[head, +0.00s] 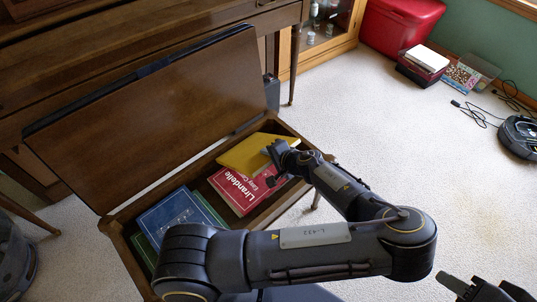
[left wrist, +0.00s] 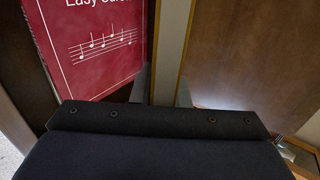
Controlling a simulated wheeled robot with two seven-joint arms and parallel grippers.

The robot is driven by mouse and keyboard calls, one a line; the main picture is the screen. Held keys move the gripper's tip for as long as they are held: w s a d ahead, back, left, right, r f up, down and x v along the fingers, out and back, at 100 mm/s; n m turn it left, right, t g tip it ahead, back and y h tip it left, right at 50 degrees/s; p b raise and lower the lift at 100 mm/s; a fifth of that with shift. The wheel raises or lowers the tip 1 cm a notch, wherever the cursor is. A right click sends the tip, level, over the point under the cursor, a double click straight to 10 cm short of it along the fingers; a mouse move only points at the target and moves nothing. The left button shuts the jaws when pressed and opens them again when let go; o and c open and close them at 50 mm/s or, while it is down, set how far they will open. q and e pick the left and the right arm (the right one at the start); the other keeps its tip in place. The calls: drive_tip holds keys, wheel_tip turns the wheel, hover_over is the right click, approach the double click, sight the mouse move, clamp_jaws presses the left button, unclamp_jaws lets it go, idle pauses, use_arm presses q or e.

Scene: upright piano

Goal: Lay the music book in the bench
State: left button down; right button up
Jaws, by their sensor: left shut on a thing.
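The wooden piano bench (head: 120,240) has its lid (head: 150,110) raised, leaning back toward the piano. A yellow music book (head: 250,150) is at the right end of the open compartment, tilted above a red book (head: 237,190). My left gripper (head: 277,158) is shut on the yellow book's near right edge. In the left wrist view the fingers (left wrist: 165,92) sit on both sides of the book's thin edge (left wrist: 171,45), with the red cover (left wrist: 97,50) beside it. The yellow book's underside is hidden. My right gripper (head: 487,288) is partly cut off at the lower right.
Blue (head: 178,220) and green books lie in the left part of the compartment. The piano (head: 90,50) stands behind the bench. A red box (head: 400,25), a robot vacuum (head: 520,135) and cables are on the carpet at right. The carpet between is clear.

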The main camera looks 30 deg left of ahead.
use_arm(q)
drive_tip(key=c, duration=1.3)
unclamp_jaws()
drive_tip(key=p+v, duration=0.1)
drive_tip(key=v, duration=0.7)
drive_tip(key=shift+p, duration=0.4)
drive_tip(key=shift+f, duration=0.1)
